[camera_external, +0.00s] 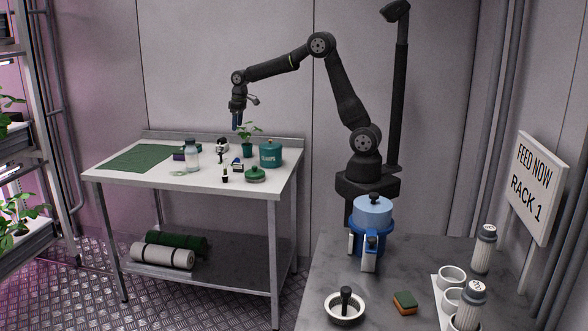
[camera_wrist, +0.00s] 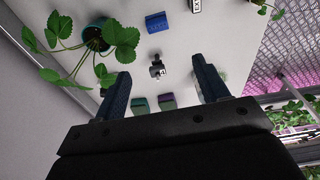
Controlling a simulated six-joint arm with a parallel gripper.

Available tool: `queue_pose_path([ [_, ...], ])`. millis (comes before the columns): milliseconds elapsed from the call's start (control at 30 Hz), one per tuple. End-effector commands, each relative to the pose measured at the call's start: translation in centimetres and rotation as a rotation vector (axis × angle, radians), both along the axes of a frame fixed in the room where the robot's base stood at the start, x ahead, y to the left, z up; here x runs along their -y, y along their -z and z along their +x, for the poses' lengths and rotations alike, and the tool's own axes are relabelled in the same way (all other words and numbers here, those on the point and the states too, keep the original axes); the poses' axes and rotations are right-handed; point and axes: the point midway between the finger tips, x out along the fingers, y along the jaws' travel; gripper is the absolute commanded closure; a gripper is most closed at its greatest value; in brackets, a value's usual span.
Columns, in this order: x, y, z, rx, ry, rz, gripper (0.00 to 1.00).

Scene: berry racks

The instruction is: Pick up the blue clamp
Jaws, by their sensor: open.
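A small blue block-like piece, which looks like the blue clamp (camera_wrist: 157,22), lies on the white table near the top of the wrist view. A small blue piece also shows on the table in the outside view (camera_external: 236,161), apparently the same one. My gripper (camera_external: 237,126) hangs above the table, fingers pointing down. In the wrist view my gripper's blue fingers (camera_wrist: 163,95) are wide apart with nothing held between them. The blue clamp lies beyond the fingertips, apart from them.
A potted plant (camera_wrist: 97,38) stands at left.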

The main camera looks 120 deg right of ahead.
Motion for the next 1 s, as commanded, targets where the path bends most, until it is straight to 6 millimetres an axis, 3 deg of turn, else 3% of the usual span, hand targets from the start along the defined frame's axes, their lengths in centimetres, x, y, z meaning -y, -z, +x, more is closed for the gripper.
queue_pose_path([
  [167, -0.1, 1.8, -0.1, 0.016, -0.007, -0.014, 0.33],
  [600, 0.8, 10.7, 0.8, 0.014, -0.007, -0.014, 0.33],
  [1000, 1.0, 13.7, 0.8, 0.015, -0.007, -0.015, 0.33],
])
